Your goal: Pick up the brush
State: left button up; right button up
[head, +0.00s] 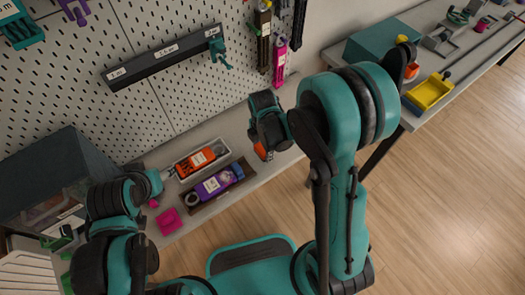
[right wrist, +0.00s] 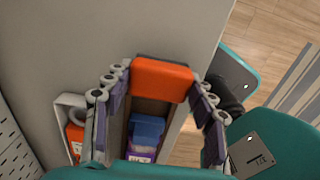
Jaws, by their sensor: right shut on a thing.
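My right gripper (head: 262,143) is over the bench and is shut on an orange block. In the right wrist view the orange block (right wrist: 162,77), with a dark strip along its far edge, sits between the fingers of the right gripper (right wrist: 160,95). It is probably the brush; its bristles are not clearly seen. In the head view only a small orange part (head: 261,151) shows below the gripper. Whether it touches the bench is unclear. My left gripper (head: 150,186) is at the left front of the bench, its fingers partly hidden.
A dark tray (head: 196,206) with a purple labelled item and a light tray (head: 227,146) with an orange one lie between the grippers. A pink square (head: 168,222) lies near the front edge. A pegboard (head: 160,100) stands behind.

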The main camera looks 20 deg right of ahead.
jog(key=s+d+r+p, duration=0.3)
jog(key=s+d+r, duration=0.3)
jog(key=d, duration=0.3)
jog(key=shift+s+d+r+p, duration=0.35)
jog(key=shift+r, duration=0.45)
jog(key=o, duration=0.5)
jog(key=c, duration=0.4)
jog(key=shift+o, duration=0.2)
jog(key=shift+w, duration=0.1)
